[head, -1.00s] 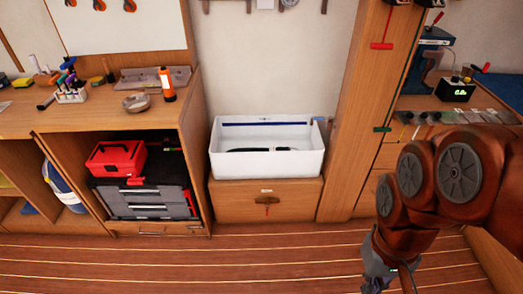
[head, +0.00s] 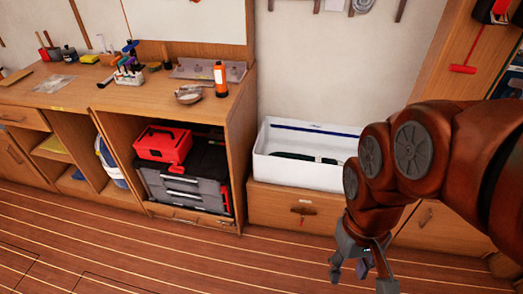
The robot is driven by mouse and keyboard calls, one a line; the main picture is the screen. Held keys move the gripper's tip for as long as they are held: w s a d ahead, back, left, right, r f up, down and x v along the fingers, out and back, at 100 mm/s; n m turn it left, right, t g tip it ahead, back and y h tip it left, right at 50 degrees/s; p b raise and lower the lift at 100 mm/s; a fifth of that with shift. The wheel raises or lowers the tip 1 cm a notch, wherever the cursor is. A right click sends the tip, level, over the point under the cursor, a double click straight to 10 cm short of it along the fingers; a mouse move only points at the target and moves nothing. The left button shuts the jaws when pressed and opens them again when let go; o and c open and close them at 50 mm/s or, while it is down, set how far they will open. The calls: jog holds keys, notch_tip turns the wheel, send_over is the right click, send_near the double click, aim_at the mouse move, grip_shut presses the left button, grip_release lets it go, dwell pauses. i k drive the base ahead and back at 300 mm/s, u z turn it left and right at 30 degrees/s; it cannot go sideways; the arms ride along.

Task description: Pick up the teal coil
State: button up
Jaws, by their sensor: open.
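I cannot make out a teal coil for certain. A dark, greenish-black long item (head: 308,157) lies in the white bin (head: 290,177), too small to identify. A grey coil (head: 362,5) hangs on the wall at the top edge, partly cut off. My gripper (head: 361,279) hangs low at the right, fingers spread and pointing down, over the floor in front of the drawer cabinet. I see nothing held in it. My arm hides the right end of the bin.
A blue-and-white rounded object (head: 110,165) sits left. The plank floor (head: 150,250) is clear.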

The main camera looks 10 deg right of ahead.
aim_at(318, 159)
jog(key=u, duration=0.4)
jog(key=i, duration=1.5)
jog(key=z, duration=0.35)
